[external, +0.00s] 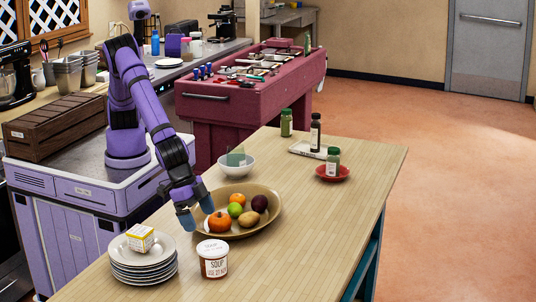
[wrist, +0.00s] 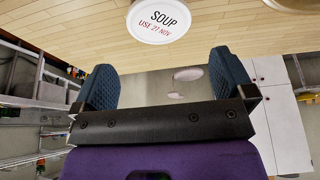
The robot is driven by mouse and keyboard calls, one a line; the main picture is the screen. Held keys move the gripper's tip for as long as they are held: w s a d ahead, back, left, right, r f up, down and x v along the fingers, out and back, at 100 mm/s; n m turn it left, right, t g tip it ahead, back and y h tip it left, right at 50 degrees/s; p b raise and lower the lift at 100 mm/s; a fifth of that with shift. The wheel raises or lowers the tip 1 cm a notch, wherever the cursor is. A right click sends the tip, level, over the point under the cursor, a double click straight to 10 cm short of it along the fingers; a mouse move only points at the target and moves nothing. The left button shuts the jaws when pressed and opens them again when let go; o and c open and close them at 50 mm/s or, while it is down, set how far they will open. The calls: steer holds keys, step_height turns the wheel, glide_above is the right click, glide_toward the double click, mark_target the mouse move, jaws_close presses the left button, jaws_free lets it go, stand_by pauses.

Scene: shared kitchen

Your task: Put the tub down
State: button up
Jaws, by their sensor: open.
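The soup tub (external: 213,266) stands upright on the wooden table, with a white lid and a label reading SOUP. In the wrist view its lid (wrist: 163,22) reads "SOUP USE 27 NOV" and lies at the top edge, beyond my fingertips. My gripper (external: 196,213) is open and empty, above and a little behind the tub, apart from it. In the wrist view both dark blue fingers of my gripper (wrist: 163,65) are spread wide with nothing between them.
A stack of plates (external: 145,270) with a small yellow-and-white box (external: 140,238) on top stands left of the tub. A brown fruit bowl (external: 262,220) is just behind it. A white bowl (external: 237,170) stands farther back.

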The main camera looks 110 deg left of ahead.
steer(key=s+a+r, duration=0.3)
steer(key=a+r, duration=1.4)
steer(key=a, duration=0.5)
steer(key=s+a+r+h, duration=0.1)
steer(key=s+a+r, duration=0.3)
steer(key=s+a, duration=0.25)
steer(key=s+a+r, duration=0.5)
steer(key=a, duration=0.3)
steer(key=s+a+f, duration=0.1)
steer(key=s+a, duration=0.5)
steer(key=s, duration=0.6)
steer(key=s+a+f+y, duration=0.1)
steer(key=s+a, duration=0.5)
steer(key=s, duration=0.6)
steer(key=shift+s+t, duration=0.4)
